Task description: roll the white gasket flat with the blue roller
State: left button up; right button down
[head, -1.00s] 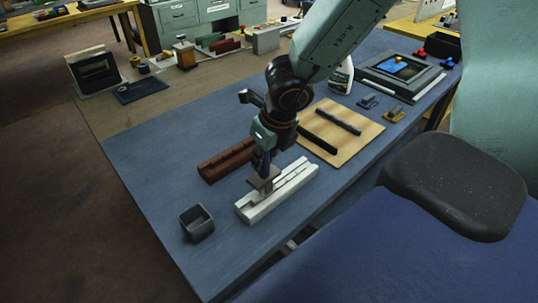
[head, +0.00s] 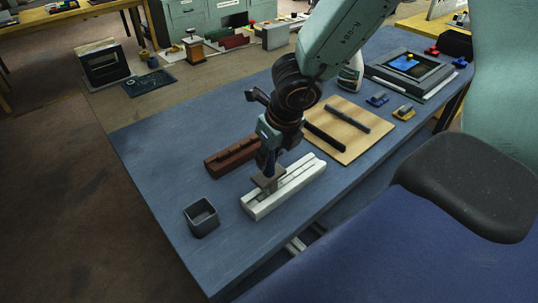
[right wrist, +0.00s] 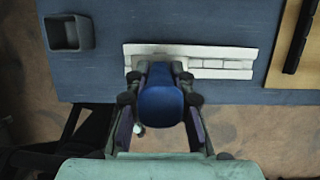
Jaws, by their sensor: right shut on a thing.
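My right gripper (head: 268,158) is shut on a blue tool, which I take to be the blue roller; its rounded blue body (right wrist: 160,98) shows between the fingers in the right wrist view. A grey-brown flat part under the gripper is over the left half of a long white grooved piece (head: 300,180). I cannot tell whether it touches. The white piece also shows in the right wrist view (right wrist: 222,55), partly hidden by the blue tool. I take this white piece to be, or to hold, the gasket; a separate strip cannot be made out. My left gripper is out of view.
A dark red grooved block (head: 231,157) lies just behind the white piece. A grey open bin (head: 201,218) stands at the left. A wooden board (head: 352,144) with two dark bars lies to the right. A grey frame (head: 440,78) is farther right. The front-left table is clear.

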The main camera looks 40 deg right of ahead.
jog(key=shift+f, duration=0.2)
jog(key=shift+a, duration=0.1)
jog(key=shift+s+a+b, duration=0.15)
jog(key=shift+a+b, duration=0.4)
jog(key=shift+a, duration=1)
